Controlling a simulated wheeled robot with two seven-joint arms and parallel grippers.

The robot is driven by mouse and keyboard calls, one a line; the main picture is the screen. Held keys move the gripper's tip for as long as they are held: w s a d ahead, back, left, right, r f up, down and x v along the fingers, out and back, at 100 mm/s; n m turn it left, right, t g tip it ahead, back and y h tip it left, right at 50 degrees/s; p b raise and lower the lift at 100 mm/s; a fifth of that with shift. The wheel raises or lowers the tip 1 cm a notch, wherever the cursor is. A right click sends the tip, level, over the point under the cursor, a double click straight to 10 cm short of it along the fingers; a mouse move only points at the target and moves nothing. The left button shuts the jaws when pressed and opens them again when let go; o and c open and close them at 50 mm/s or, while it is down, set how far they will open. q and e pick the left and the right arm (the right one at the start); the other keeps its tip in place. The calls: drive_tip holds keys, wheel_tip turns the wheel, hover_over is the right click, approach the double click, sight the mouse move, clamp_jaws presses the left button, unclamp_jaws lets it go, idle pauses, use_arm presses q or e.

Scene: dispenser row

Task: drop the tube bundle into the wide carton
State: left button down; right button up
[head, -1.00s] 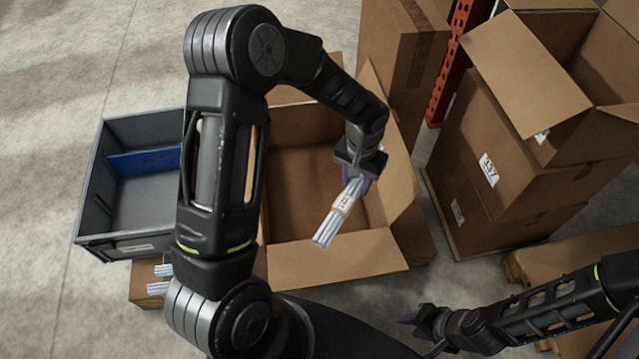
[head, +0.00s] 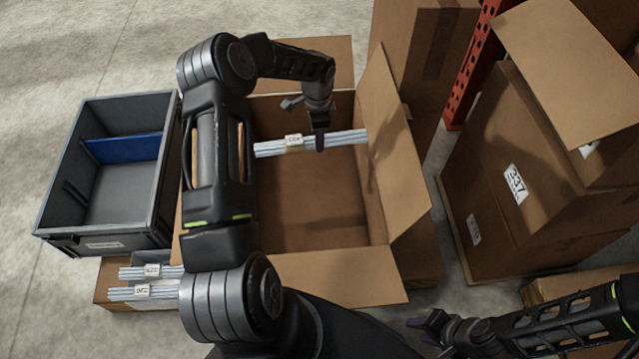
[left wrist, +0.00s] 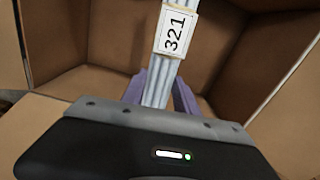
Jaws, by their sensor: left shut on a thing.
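The tube bundle (head: 342,139), pale tubes with a white label, lies level across the upper part of the open wide carton (head: 340,281). My left gripper (head: 319,140) is shut on it, over the carton's opening. In the left wrist view the bundle (left wrist: 186,55) runs away between the purple fingers (left wrist: 163,95), with a label reading 321 and carton walls around it. The carton's flaps stand open. My right gripper (head: 432,328) is empty at the lower right, in front of the carton; its fingers are too small to judge.
A grey bin (head: 60,190) with a blue divider stands left. More tube bundles (head: 150,291) lie below it, partly behind my left arm. Stacked cartons (head: 520,150) and a red rack post (head: 467,80) stand right.

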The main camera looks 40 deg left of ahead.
use_arm(q)
drive_tip(key=shift+w+a+f, duration=0.3)
drive_tip(key=shift+a+f, duration=0.45)
drive_tip(key=shift+a, duration=0.15)
drive_tip(key=shift+w+a+r+m, duration=0.1)
drive_tip(key=shift+w+a+m, duration=0.05)
drive_tip(key=shift+a+m, duration=0.2)
use_arm(e)
drive_tip(key=shift+w+f, duration=0.5)
drive_tip(key=shift+f, duration=0.05)
drive_tip(key=shift+f, duration=0.1)
